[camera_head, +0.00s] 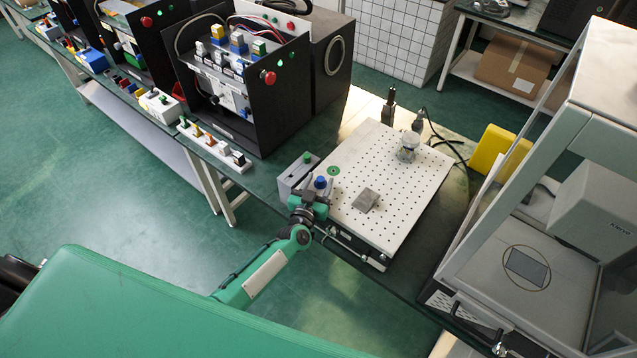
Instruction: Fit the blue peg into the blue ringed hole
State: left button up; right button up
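The blue peg (320,183) shows its round blue top at the front left corner of the white perforated board (415,205). My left gripper (315,196) is right in front of it, at the end of my green arm. The fingertips are small and partly hidden, so I cannot tell whether they touch or hold the peg. A green ringed spot (334,170) lies just behind the blue peg. I cannot make out a blue ringed hole. My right gripper is not seen.
A grey block with a green knob (307,157) stands left of the peg. A grey plate (366,200) and a glass jar (409,146) sit on the board. A black instrument box (240,85) stands at the left, a glass-sided balance (545,240) at the right.

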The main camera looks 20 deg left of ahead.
pick_arm(q)
jog(key=shift+s+f, duration=0.2)
jog(key=shift+f, duration=0.1)
jog(key=shift+s+f, duration=0.2)
jog(key=shift+s, duration=0.3)
jog(key=s+b, duration=0.2)
jog(key=s, duration=1)
jog(key=shift+s+a+r+b, duration=0.25)
jog(key=shift+r+b, duration=0.1)
jog(key=shift+r, duration=0.1)
